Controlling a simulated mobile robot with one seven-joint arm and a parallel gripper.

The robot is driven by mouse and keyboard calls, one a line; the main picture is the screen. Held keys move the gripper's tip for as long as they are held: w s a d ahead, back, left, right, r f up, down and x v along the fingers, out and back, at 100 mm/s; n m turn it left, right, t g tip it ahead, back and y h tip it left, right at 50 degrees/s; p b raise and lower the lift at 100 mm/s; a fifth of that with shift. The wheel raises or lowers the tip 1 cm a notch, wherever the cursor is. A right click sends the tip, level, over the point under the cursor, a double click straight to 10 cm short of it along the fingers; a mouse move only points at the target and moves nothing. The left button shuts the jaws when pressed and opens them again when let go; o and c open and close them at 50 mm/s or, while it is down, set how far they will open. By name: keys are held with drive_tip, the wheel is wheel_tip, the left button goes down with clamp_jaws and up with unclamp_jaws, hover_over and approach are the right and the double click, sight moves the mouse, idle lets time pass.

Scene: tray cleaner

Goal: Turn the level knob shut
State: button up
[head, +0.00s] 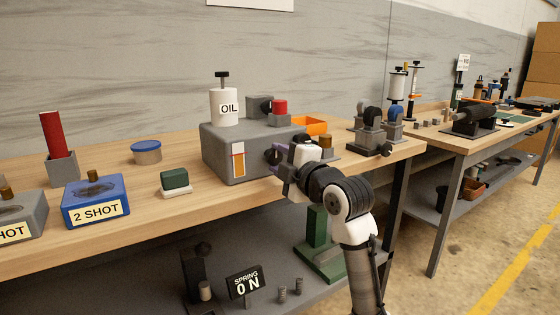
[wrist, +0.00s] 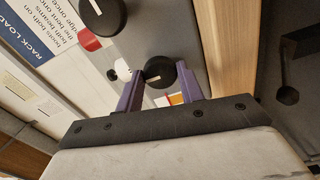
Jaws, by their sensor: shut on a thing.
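The level knob (wrist: 160,72) is a round black knob with a pale line across its face, on the front of the grey tray cleaner body (head: 222,150). It also shows in the head view as a dark knob (head: 272,157) partly hidden by my gripper. My gripper (head: 279,155) reaches the machine's front from the right. In the wrist view its two purple fingers (wrist: 158,82) lie on either side of the knob, shut on it. The level gauge (head: 238,160), with an orange fill and red edging, is left of the knob.
An orange bin (head: 309,125) is behind my gripper. A green block (head: 175,180) and blue 2 SHOT box (head: 95,200) sit left. Clamps (head: 370,130) stand right.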

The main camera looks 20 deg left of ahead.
drive_tip(key=o, duration=1)
drive_tip(key=shift+d, duration=0.1)
drive_tip(key=v, duration=1.3)
drive_tip(key=shift+s+d+b, duration=0.25)
drive_tip(key=shift+s+b, duration=0.05)
